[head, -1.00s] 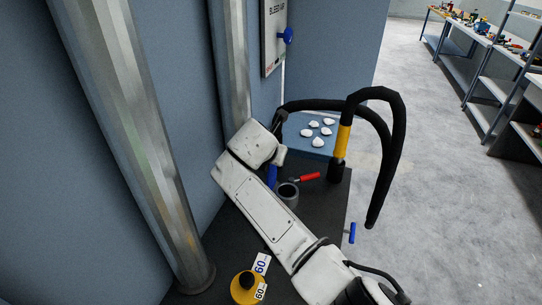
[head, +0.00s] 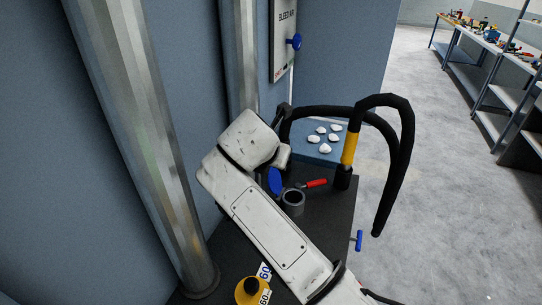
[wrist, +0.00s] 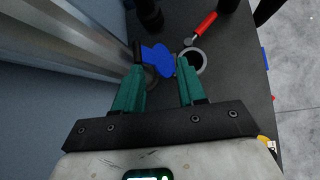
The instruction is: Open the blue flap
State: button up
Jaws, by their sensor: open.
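The blue flap (head: 274,182) shows in the head view beside my arm, at the left of a grey round-mouthed cup (head: 293,202). In the wrist view the blue flap (wrist: 159,60) lies just beyond the space between my fingertips, close against the grey cup (wrist: 192,62). My gripper (wrist: 160,62) is open, its two teal fingers apart with nothing between them. I cannot tell whether a fingertip touches the flap. In the head view my gripper is hidden behind my arm. The flap's hinge is not clear.
A red-handled tool (head: 316,183) lies by the cup on the dark bench (head: 325,225). A black hose with a yellow band (head: 349,149) arches at the right. A blue tray (head: 310,150) holds several white pieces. A metal post (head: 140,140) stands left, and a yellow bottle (head: 249,291) stands in front.

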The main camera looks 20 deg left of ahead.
jog(key=shift+v, duration=1.15)
jog(key=s+d+f+m+g+y, duration=0.1)
jog(key=s+d+f+m+g, duration=0.1)
jog(key=s+d+f+m, duration=0.7)
jog(key=s+d+f+m+g+y, duration=0.1)
jog(key=s+d+f+m, duration=0.3)
jog(key=d+f+m, duration=0.9)
jog(key=s+d+m+h, duration=0.3)
jog(key=s+d+m, duration=1)
jog(key=s+d, duration=0.65)
jog(key=s+d+f+g, duration=0.3)
jog(key=s+f+g, duration=0.2)
jog(key=s, duration=0.4)
jog(key=shift+s+d+f+m, duration=0.2)
jog(key=shift+s+f+m, duration=0.1)
jog(key=shift+f, duration=0.45)
